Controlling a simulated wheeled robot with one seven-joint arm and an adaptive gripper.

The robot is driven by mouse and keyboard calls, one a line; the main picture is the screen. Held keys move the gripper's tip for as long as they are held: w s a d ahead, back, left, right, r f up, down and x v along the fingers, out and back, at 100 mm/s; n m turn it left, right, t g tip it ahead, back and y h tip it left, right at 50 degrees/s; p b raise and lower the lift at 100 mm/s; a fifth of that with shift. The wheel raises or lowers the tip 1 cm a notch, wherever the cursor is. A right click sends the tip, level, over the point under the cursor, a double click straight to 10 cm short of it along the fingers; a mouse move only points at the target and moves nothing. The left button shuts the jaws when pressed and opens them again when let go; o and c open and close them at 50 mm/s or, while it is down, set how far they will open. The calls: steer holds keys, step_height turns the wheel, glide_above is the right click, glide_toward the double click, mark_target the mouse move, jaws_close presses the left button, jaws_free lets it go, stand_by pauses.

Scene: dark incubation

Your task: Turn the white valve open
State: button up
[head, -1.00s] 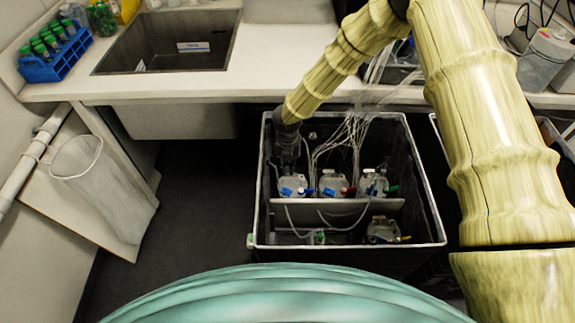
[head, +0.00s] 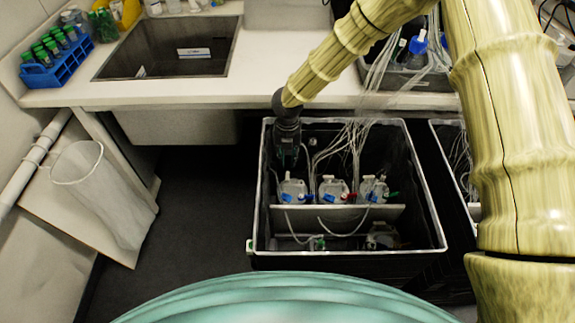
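A black crate (head: 256,225) on the floor holds three pale, clear-topped vessels in a row behind a light divider (head: 345,214): left vessel (head: 294,186), middle vessel (head: 333,185), right vessel (head: 375,184). Small blue, red and green fittings sit at their fronts. I cannot pick out the white valve for certain among these small parts. My gripper (head: 288,163), dark against the dark crate, points down inside its back left part, just above and behind the left vessel. No contact is visible. Its fingers are too dark and small to tell open from shut.
Pale tubes (head: 350,140) rise from the vessels over the crate's back edge. The crate walls surround my gripper. A counter (head: 270,80) with a sink (head: 165,50) is behind.

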steer(key=shift+r, duration=1.9)
